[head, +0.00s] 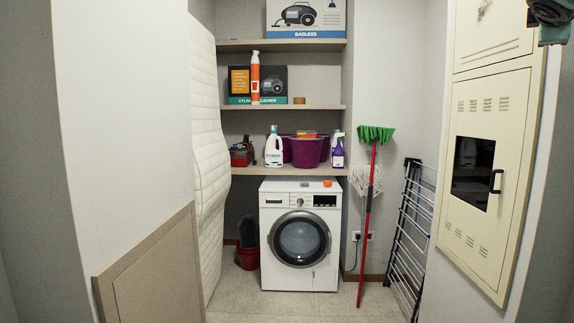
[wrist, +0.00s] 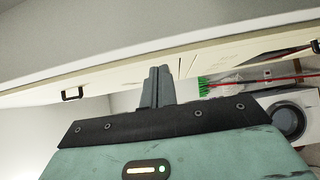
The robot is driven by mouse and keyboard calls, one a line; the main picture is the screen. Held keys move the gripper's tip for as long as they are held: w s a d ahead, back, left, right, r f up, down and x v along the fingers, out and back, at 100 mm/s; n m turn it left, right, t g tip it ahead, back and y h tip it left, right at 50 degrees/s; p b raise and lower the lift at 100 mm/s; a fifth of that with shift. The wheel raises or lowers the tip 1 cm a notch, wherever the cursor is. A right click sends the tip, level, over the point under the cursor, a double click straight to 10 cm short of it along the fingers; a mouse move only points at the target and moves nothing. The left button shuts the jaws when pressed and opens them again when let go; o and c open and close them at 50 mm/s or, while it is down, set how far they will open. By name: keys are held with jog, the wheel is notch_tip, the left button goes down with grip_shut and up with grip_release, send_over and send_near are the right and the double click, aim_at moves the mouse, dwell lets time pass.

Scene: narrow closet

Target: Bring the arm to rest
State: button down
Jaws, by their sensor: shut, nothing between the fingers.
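My gripper (wrist: 160,72) shows in the wrist view with its two grey fingers pressed together, shut and empty. It points toward the cream cabinet doors and the pale wall, and the picture there is tilted. In the head view only a dark green part of my arm shows at the top right corner, in front of the cream metal cabinet (head: 487,150). The fingers are not visible in the head view. Nothing is seen touching the fingers.
A white washing machine (head: 300,270) stands at the back under shelves with boxes and bottles. A green broom (head: 368,200) and a folded drying rack (head: 408,240) lean at the right. A white mattress (head: 206,130) stands at the left. The middle floor is clear.

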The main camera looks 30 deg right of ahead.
jog(key=w+a+f+t+y, duration=0.35)
jog(key=w+a+f, duration=0.35)
jog(key=w+f, duration=0.3)
jog(key=w+a+f+n+y, duration=0.1)
jog(key=w+a+f+y, duration=0.25)
jog(key=a+f, duration=0.4)
jog(key=w+a+f+n+y, duration=0.1)
jog(key=w+a+f+y, duration=0.3)
jog(key=a, duration=0.7)
jog(key=w+a+f+y, duration=0.2)
jog(key=w+a+f, duration=0.3)
jog(key=a+f, duration=0.35)
jog(key=s+a+f+n+g+y, duration=0.1)
jog(key=s+a+f+g+y, duration=0.15)
jog(key=a+f, duration=0.55)
jog(key=s+a+f+g+y, duration=0.1)
jog(key=s+a+f, duration=0.3)
jog(key=a, duration=0.7)
jog(key=s+a+f+g, duration=0.2)
jog(key=s+a+f, duration=0.1)
jog(key=s, duration=0.4)
jog(key=s+a+f+g, duration=0.2)
jog(key=s+a+f, duration=0.2)
jog(key=s, duration=0.3)
jog(key=s+a+f+g+y, duration=0.1)
jog(key=s+a+f, duration=0.3)
jog(key=s, duration=0.4)
jog(key=shift+f+n+g, duration=0.3)
jog(key=shift+f+g, duration=0.25)
jog(key=shift+g, duration=0.05)
